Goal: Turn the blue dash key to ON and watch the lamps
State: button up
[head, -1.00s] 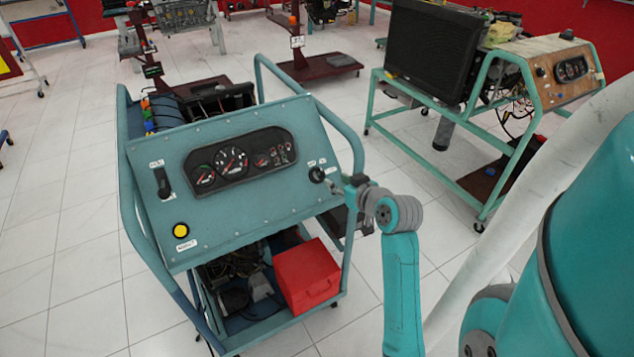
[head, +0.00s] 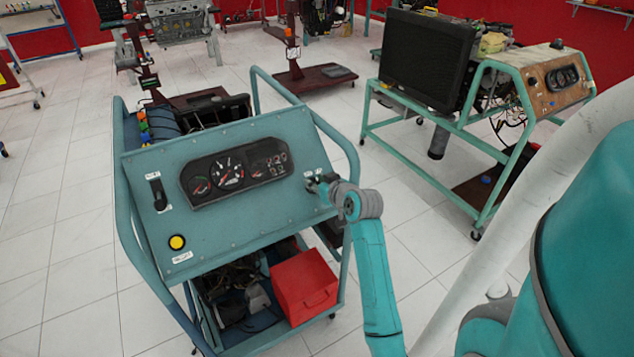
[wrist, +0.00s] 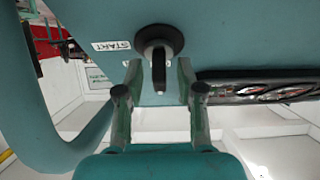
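The blue trainer's sloped dash panel (head: 240,205) holds a black gauge cluster (head: 236,172), with small lamp symbols at its right end; I cannot tell whether any are lit. The dash key (wrist: 158,55), dark with a round collar, stands out from the panel beside a START label (wrist: 111,46) in the wrist view. My gripper (wrist: 159,78) is open, with one finger on each side of the key and visible gaps between. In the head view my gripper (head: 320,183) is at the panel's right end and mostly hides the key.
A yellow button (head: 177,242) and a black lever switch (head: 158,190) are on the panel's left. A red box (head: 304,285) sits on the trainer's lower shelf. A green-framed engine stand (head: 455,170) is to the right. Tiled floor lies free on the left.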

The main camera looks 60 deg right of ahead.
grip_shut()
jog(key=shift+m, duration=0.4)
jog(key=m+g+h, duration=0.1)
jog(key=m, duration=0.1)
jog(key=m+h, duration=0.1)
jog(key=m, duration=0.2)
jog(key=shift+g, duration=0.4)
jog(key=shift+s+m+g+h, duration=0.15)
jog(key=shift+m+g, duration=0.3)
jog(key=shift+m, duration=0.65)
jog(key=shift+w+m+g+h, duration=0.15)
jog(key=shift+m+g, duration=0.3)
jog(key=shift+m, duration=0.65)
jog(key=shift+s, duration=0.1)
jog(key=shift+f, duration=0.1)
